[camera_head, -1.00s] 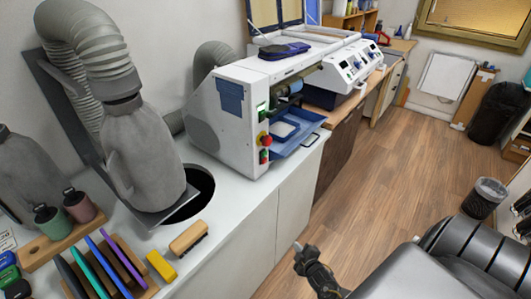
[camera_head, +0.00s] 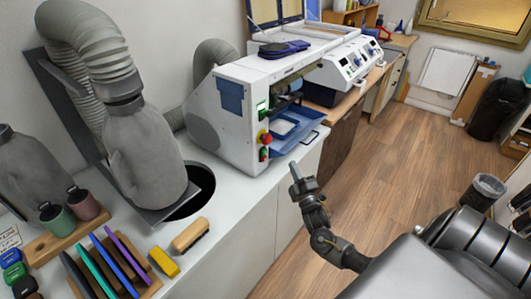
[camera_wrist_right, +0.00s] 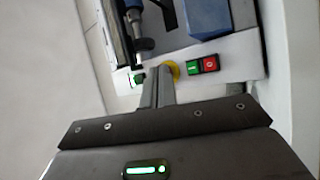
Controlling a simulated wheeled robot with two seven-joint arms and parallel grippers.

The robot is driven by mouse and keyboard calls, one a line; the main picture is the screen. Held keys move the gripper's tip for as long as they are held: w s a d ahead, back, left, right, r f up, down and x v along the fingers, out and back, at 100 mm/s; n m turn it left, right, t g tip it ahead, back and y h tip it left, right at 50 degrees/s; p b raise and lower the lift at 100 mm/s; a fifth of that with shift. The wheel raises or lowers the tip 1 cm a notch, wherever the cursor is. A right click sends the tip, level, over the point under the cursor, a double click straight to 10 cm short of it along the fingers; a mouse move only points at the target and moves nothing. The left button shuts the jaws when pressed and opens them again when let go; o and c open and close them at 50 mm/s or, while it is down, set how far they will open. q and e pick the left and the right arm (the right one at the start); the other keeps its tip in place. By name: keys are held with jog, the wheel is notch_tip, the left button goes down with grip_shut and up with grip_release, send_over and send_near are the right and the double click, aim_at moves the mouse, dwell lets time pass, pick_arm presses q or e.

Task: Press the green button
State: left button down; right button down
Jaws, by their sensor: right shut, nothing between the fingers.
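The white machine (camera_head: 228,128) stands on the counter with a small control panel on its front corner. In the right wrist view a green button (camera_wrist_right: 193,68) sits beside a red button (camera_wrist_right: 210,64). An emergency stop shows as a red knob (camera_head: 265,138) in the head view; its yellow collar (camera_wrist_right: 171,71) is partly hidden by my fingers in the wrist view. My right gripper (camera_head: 294,168) is shut and empty, in front of the machine and apart from the panel in the head view. Its fingers (camera_wrist_right: 160,78) point toward the panel in the wrist view. My left gripper is not in view.
A blue tray (camera_head: 290,137) juts from the machine's opening beside the panel. A grey dust hood (camera_head: 145,155), a brush (camera_head: 190,235) and colored sheets (camera_head: 112,262) are on the counter (camera_head: 228,212).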

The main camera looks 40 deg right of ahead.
jog(key=shift+w, duration=0.15)
jog(key=b, duration=0.4)
send_near(264, 152)
jog(key=w+d+r, duration=0.2)
jog(key=w+d, duration=0.2)
jog(key=shift+w+r, duration=0.3)
jog(key=shift+w, duration=0.1)
jog(key=shift+w, duration=0.15)
dwell(1.3)
jog(key=shift+w+a, duration=0.15)
jog(key=shift+w, duration=0.15)
